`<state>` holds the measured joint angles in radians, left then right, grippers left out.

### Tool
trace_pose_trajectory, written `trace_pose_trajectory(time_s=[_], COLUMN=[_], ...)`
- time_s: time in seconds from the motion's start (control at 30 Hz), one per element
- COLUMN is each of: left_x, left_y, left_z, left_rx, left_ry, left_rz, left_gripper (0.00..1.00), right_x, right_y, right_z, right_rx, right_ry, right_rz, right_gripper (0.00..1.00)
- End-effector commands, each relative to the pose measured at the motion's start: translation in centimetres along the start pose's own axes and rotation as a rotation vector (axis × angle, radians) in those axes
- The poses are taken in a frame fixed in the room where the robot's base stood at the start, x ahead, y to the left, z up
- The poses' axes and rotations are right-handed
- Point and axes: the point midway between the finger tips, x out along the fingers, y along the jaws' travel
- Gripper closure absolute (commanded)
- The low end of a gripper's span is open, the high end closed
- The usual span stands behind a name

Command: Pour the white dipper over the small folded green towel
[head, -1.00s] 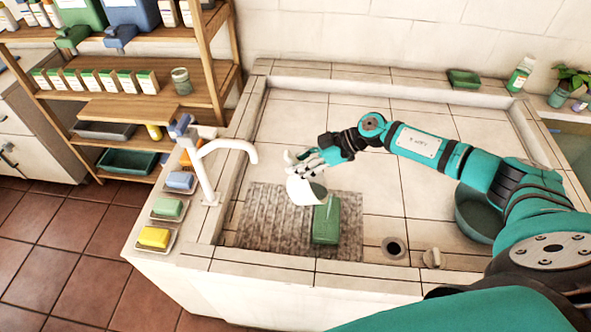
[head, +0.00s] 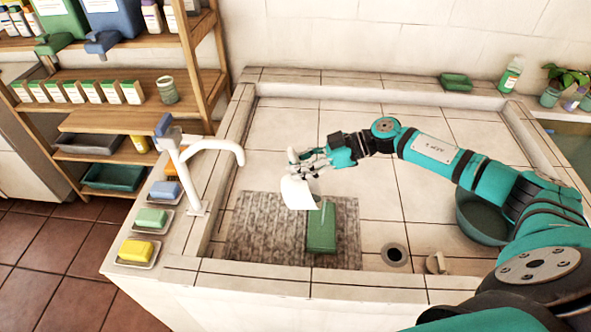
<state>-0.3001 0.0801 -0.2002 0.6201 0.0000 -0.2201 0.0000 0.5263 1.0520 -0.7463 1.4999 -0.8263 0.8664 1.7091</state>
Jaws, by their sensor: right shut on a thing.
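The white dipper (head: 297,193) hangs above the basin floor, held by my right gripper (head: 308,164), which is shut on it at its upper side. The dipper is strongly tilted, its mouth toward the lower right. The small folded green towel (head: 321,232) lies on the grey ribbed mat (head: 262,235), just below and right of the dipper in the picture. A faint pale streak shows between the dipper's lip and the towel; I cannot tell clearly whether it is water. My left gripper is not in view.
A white tap (head: 195,175) stands left of the mat, with soap dishes (head: 137,252) along the ledge. A drain hole (head: 395,254), a stopper (head: 437,262) and a dark green bowl (head: 478,215) are to the right. The basin's far floor is clear.

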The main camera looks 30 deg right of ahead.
Motion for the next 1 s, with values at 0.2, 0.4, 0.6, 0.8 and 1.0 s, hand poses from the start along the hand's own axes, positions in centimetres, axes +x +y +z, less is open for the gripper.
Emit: trace_pose_trajectory(time_s=[0.2,0.4,0.6,0.8,1.0], left_x=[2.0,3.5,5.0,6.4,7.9], left_y=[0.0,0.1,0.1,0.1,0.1], left_z=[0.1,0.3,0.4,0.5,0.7], left_rx=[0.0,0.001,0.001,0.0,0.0], left_ry=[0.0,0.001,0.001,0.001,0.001], left_rz=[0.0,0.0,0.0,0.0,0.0], left_gripper=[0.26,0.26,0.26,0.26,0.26], right_x=[-0.6,-1.1,-1.8,-2.4,-3.1], right_y=[0.0,0.0,0.0,-0.1,-0.1], right_z=[0.9,1.3,1.6,2.1,2.5], right_rx=[-0.002,-0.002,-0.005,-0.005,-0.009], right_ry=[0.054,0.106,0.159,0.217,0.276], right_rz=[0.001,0.001,0.001,0.0,0.002], right_gripper=[1.0,1.0,1.0,1.0,1.0])
